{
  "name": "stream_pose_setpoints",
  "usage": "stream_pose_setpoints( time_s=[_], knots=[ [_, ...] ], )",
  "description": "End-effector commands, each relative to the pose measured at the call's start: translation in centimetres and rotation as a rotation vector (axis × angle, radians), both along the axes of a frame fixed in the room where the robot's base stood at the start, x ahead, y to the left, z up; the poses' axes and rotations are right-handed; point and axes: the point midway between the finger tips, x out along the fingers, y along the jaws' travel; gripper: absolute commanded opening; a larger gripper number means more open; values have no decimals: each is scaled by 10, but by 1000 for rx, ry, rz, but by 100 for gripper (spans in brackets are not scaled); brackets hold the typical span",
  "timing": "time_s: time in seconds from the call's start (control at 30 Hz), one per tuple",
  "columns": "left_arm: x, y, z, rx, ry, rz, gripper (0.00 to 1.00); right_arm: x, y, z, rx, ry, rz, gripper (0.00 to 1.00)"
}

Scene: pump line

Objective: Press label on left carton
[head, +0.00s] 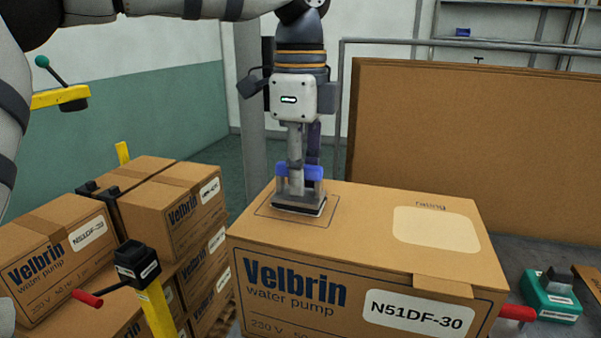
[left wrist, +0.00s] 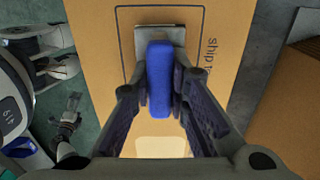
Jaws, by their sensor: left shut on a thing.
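The large Velbrin carton (head: 292,250) stands in front of me, marked N51DF-30. My left gripper (head: 299,176) points straight down over its top and is shut on the blue grip of a flat-based hand tool (head: 299,207). The grip (left wrist: 160,80) stands between the fingers in the left wrist view. The tool's grey base (left wrist: 160,38) looks to be on or just above the carton top, inside the printed "ship to" outline. Any label under it is hidden. A cream blank patch (head: 437,229) marked "rating" lies on the right. A dark shape in the wrist view may be my right gripper (left wrist: 72,108).
Velbrin cartons (head: 170,200) are stacked at left. A yellow post with a black head (head: 138,262) and red handle stands before them. A large brown panel (head: 460,140) rises behind the carton. A green device (head: 552,297) lies at right, near a red handle (head: 517,312).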

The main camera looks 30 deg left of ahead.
Motion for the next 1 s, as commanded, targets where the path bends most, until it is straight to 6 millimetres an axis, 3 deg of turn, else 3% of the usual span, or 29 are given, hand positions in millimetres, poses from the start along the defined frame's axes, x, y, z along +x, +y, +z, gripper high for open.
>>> stream_pose_setpoints(
  time_s=[0.6, 1.0],
  knots=[
    [1, 0, 64, -1, -8, 1, 0, 0, 0, 0, 0, -1, 0, 99],
    [0, 0, 67, -2, -7, 0, 0, 0, 0, 0, 0, -1, 0, 99]
  ],
)
